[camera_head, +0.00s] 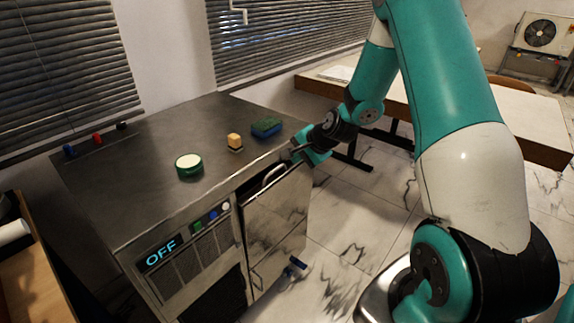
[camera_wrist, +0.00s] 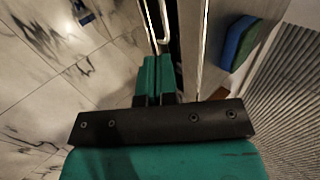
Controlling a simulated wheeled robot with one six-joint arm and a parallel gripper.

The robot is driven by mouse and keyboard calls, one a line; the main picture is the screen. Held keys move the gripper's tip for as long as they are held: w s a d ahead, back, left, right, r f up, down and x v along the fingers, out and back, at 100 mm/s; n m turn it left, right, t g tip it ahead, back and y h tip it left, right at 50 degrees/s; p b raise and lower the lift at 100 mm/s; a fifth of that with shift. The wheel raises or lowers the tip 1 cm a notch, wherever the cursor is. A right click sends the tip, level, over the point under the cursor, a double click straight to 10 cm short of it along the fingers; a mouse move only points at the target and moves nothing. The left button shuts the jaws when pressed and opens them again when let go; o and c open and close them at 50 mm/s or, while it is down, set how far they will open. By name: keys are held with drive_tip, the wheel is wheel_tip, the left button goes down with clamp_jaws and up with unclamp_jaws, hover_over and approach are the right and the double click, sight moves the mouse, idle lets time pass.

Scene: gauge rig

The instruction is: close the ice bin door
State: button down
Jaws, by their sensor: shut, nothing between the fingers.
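The ice bin door (camera_head: 275,218) is a shiny metal panel on the front of the steel cabinet (camera_head: 130,165). Its top edge stands out from the cabinet front, with a dark gap behind it, so it looks partly open. A curved pale bar (camera_head: 272,174) shows at that gap. My gripper (camera_head: 299,156) is shut and empty at the door's upper right corner. In the wrist view its teal fingers (camera_wrist: 157,62) are together, close to the long metal edges of the door and cabinet. I cannot tell whether they touch the door.
On the cabinet top are a round green-rimmed container (camera_head: 189,164), a yellow block (camera_head: 235,142) and a blue-green sponge (camera_head: 266,127). The front panel shows an OFF display (camera_head: 161,254) and several buttons. A small blue item (camera_head: 296,264) lies near the door's foot. Marble floor is clear to the right.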

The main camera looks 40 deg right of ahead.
drive_tip(key=s+a+f+t+p, duration=0.1)
drive_tip(key=s+a+f+t, duration=0.1)
drive_tip(key=s+a+f, duration=0.5)
drive_tip(key=p, duration=0.2)
approach(261, 201)
drive_tip(key=shift+y, duration=0.3)
drive_tip(key=x, duration=0.5)
drive_tip(key=shift+w+f, duration=0.25)
drive_tip(key=shift+f, duration=0.05)
drive_tip(key=shift+w, duration=0.35)
